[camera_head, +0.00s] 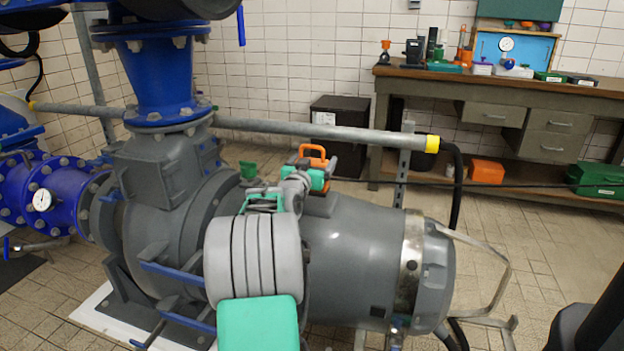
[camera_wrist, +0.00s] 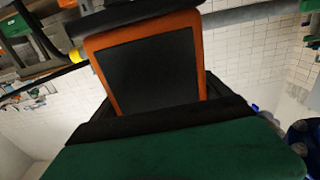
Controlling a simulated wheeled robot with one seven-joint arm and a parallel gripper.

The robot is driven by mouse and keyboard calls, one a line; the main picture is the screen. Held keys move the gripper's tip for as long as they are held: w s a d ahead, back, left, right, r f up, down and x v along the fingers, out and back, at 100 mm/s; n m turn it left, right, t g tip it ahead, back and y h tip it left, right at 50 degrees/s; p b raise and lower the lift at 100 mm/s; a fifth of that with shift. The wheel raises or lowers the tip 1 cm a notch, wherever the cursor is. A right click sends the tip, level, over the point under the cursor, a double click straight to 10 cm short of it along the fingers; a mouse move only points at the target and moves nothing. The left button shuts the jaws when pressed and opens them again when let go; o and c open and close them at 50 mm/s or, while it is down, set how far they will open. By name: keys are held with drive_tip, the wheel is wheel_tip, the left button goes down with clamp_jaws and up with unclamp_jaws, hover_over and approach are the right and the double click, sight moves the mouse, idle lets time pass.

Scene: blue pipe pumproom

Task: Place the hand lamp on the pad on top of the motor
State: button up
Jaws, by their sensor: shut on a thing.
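The hand lamp, orange with dark parts (camera_head: 313,151), is held up above the grey motor (camera_head: 365,255) in the head view. My gripper (camera_head: 318,168) is shut on it. In the wrist view the lamp (camera_wrist: 148,70) shows as an orange frame around a dark panel, between black finger parts. A grey raised block (camera_head: 322,204) sits on top of the motor, below and just right of my gripper. I cannot tell whether this is the pad. My arm hides part of the motor's left end.
A grey pipe with a yellow collar (camera_head: 432,144) runs across behind the motor. A blue pipe (camera_head: 160,75) rises at left from the grey pump housing. A workbench (camera_head: 480,88) with tools stands at the back right.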

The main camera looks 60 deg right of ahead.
drive_tip(key=shift+w+f+b, duration=0.2)
drive_tip(key=shift+f+b, duration=0.1)
drive_tip(key=shift+f, duration=0.6)
drive_tip(key=shift+w+f+b, duration=0.15)
drive_tip(key=shift+f+b, duration=0.15)
drive_tip(key=shift+f, duration=0.6)
drive_tip(key=shift+f, duration=0.2)
drive_tip(key=o, duration=1.8)
